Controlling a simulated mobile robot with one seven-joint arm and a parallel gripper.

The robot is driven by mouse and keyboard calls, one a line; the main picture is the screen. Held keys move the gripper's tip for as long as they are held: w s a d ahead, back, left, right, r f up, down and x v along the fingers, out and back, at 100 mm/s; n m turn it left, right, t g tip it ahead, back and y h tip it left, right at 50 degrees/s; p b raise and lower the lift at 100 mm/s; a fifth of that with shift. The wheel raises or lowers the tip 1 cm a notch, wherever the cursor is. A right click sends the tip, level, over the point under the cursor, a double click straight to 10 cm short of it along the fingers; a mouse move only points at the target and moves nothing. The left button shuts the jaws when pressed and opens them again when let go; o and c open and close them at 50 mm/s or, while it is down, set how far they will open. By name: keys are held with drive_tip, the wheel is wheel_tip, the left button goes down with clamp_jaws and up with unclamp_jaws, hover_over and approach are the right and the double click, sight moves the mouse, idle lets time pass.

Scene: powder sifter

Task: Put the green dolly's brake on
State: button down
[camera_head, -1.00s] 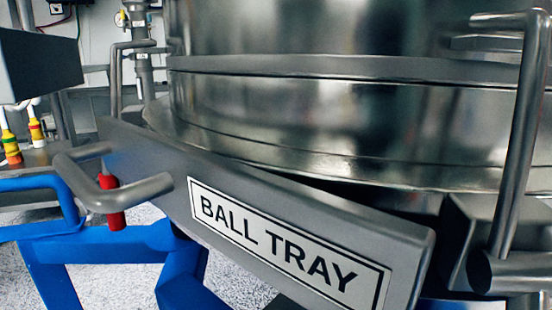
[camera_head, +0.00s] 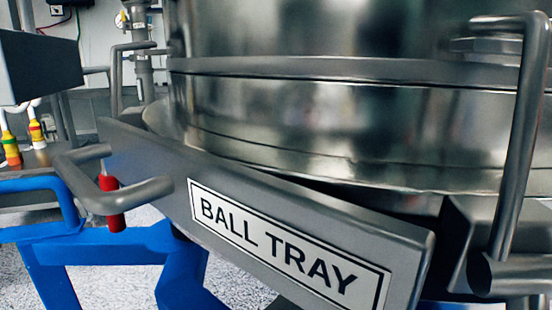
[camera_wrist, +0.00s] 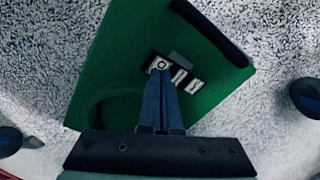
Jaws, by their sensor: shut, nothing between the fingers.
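The green dolly (camera_wrist: 118,60) shows in the wrist view as a flat green deck with a black edge strip (camera_wrist: 212,30) at its upper right and a faint round ring (camera_wrist: 105,110) at lower left. A small black and white marked part (camera_wrist: 185,78), which may be the brake control, sits on the deck. My gripper (camera_wrist: 160,75) is shut and empty, its fingertips over the left end of this marked part. I cannot tell whether they touch it. The dolly and my gripper do not show in the head view.
In the head view, a grey ball tray (camera_head: 150,165) with a handle (camera_head: 110,195) fronts a large steel sifter (camera_head: 320,110) on a blue frame (camera_head: 110,245). In the wrist view, speckled floor (camera_wrist: 50,60) surrounds the dolly, with dark round parts (camera_wrist: 308,97) at the sides.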

drive_tip(key=shift+f+b, duration=0.65)
drive_tip(key=shift+f, duration=0.7)
idle(0.6)
drive_tip(key=shift+r, duration=0.1)
wheel_tip(320, 180, up, 7)
drive_tip(key=p, duration=0.8)
